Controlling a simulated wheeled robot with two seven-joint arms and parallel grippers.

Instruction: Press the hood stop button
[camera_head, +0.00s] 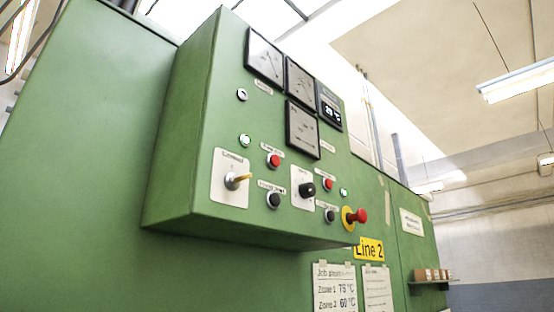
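A green control box (185,160) juts out from the green machine and carries the buttons. Its panel has a left red button (273,161) with a black button (274,200) below it. A right red button (328,184) has another black button (330,215) below it. The small labels by these buttons are too blurred to read, so I cannot tell which one is the hood stop. A red mushroom button (361,216) on a yellow disc is at the panel's lower right. Neither of my grippers is in view.
Dial gauges (265,57) and a temperature display (330,111) sit above. A small shelf (431,282) holds boxes.

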